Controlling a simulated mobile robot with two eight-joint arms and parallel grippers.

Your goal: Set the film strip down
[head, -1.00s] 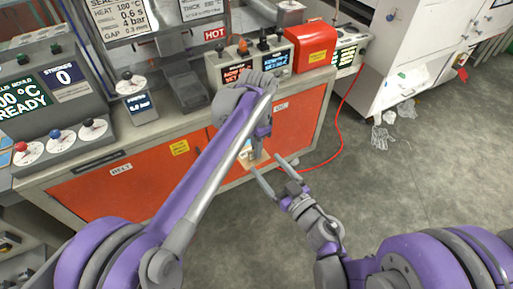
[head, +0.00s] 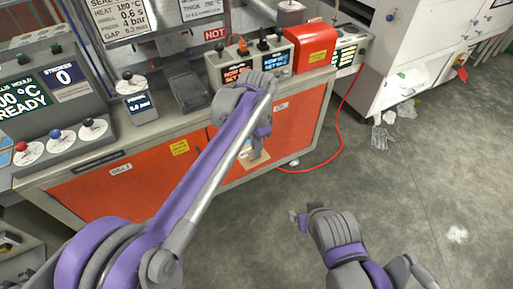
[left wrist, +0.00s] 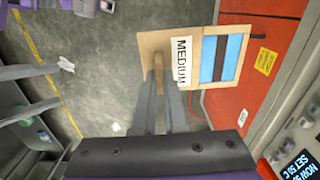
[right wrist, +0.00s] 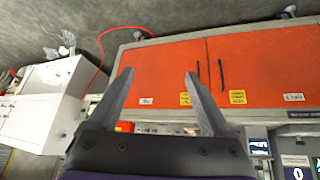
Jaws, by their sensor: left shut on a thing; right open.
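The film strip looks like a flat tan piece (left wrist: 150,48) with a white MEDIUM label and a blue panel (left wrist: 221,57) in the left wrist view. My left gripper (left wrist: 158,70) is shut on its tan end. In the head view, a tan edge (head: 255,164) shows below my left gripper (head: 257,152), in front of the orange cabinet and above the floor; the arm hides most of it. My right gripper (head: 297,218) is apart from it, lower and to the right. It is open and empty in the right wrist view (right wrist: 159,76).
The orange cabinet (head: 290,123) carries a worktop with control boxes, dials and a red box (head: 309,45). A red cable (head: 340,130) hangs to the floor. A white cabinet (head: 410,50) stands at the right, with clear gloves (head: 383,135) by it. The grey floor is mostly free.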

